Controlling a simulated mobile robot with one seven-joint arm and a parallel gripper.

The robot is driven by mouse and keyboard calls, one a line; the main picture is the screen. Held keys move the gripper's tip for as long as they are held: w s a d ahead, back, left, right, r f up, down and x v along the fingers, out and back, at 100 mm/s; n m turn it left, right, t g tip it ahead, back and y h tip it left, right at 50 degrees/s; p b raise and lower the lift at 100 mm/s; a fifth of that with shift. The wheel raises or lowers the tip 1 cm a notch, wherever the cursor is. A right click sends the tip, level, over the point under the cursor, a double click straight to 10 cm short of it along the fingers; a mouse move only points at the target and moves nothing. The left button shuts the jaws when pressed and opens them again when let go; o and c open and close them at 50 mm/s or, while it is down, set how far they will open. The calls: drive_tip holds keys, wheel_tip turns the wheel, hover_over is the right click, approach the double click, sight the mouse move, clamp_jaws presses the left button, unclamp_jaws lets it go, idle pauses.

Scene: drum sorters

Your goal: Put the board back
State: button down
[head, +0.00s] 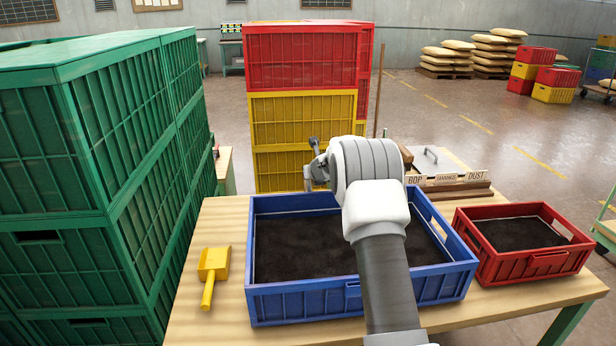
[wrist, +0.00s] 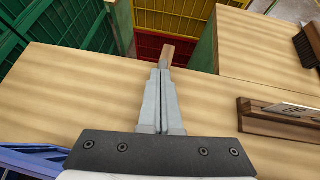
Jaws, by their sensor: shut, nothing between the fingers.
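A pale label board lettered BOP, FANNINGS and DUST (head: 445,180) is at the table's back right in the head view, by a dark brown wooden strip (head: 468,193). In the wrist view part of the lettered board (wrist: 291,109) shows at the right, on or against the brown strip (wrist: 262,123).
The blue crate (head: 300,305) and red crate (head: 535,265) hold dark material on the table. A yellow scoop (head: 212,272) lies left. Tall green crates (head: 100,180) stand left; red and yellow crates (head: 303,115) stand behind. A brush (wrist: 304,46) lies near the board.

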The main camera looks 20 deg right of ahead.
drive_tip(key=shift+s+f, duration=0.5)
drive_tip(key=shift+s, duration=0.1)
drive_tip(key=shift+w+r+p, duration=0.1)
drive_tip(key=shift+r+p, duration=0.7)
drive_tip(key=shift+p, duration=0.05)
drive_tip(key=b+v, duration=0.2)
drive_tip(key=v, duration=1.5)
drive_tip(key=shift+b, duration=0.35)
drive_tip(key=shift+a, duration=0.1)
